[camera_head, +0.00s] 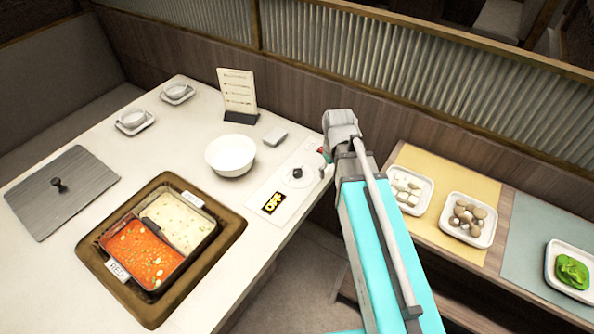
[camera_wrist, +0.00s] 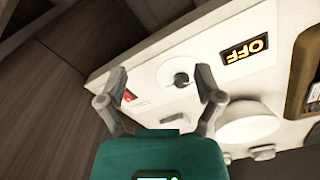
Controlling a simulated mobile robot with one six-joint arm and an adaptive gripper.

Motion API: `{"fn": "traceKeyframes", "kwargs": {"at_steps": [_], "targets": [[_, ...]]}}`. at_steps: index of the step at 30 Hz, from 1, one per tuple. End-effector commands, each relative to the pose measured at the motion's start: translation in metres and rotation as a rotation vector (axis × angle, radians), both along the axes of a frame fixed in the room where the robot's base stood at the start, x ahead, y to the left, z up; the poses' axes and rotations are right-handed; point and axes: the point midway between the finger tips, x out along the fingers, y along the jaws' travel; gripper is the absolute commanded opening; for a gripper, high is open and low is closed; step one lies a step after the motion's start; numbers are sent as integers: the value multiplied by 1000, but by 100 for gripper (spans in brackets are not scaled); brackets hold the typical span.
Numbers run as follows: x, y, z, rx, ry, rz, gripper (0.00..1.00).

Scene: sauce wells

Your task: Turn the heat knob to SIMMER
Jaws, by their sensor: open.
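The heat knob (camera_head: 297,173) is a small black knob on a round pale dial, on the panel at the table's right edge. A display (camera_head: 273,203) beside it reads OFF in yellow. No contact with the knob shows. In the head view my arm hides most of the gripper.
A white bowl (camera_head: 231,155), a small white box (camera_head: 274,136) and a menu stand (camera_head: 237,93) are close to the panel. A two-part pot (camera_head: 126,275) of red and white broth sits in the table. A side bench (camera_head: 423,231) holds food plates.

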Motion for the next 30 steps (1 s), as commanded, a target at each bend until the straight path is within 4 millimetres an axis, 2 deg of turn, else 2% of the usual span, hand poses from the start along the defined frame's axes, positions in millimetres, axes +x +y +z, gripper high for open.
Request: {"fn": "traceKeyframes", "kwargs": {"at_steps": [1, 3, 12, 18, 30], "targets": [[20, 11, 1, -2, -2, 83, 87], [36, 25, 2, -7, -5, 202, 87], [96, 82, 4, -27, -20, 666, 87], [111, 101, 5, -35, -22, 820, 87], [112, 104, 4, -36, -23, 844, 87]]}}
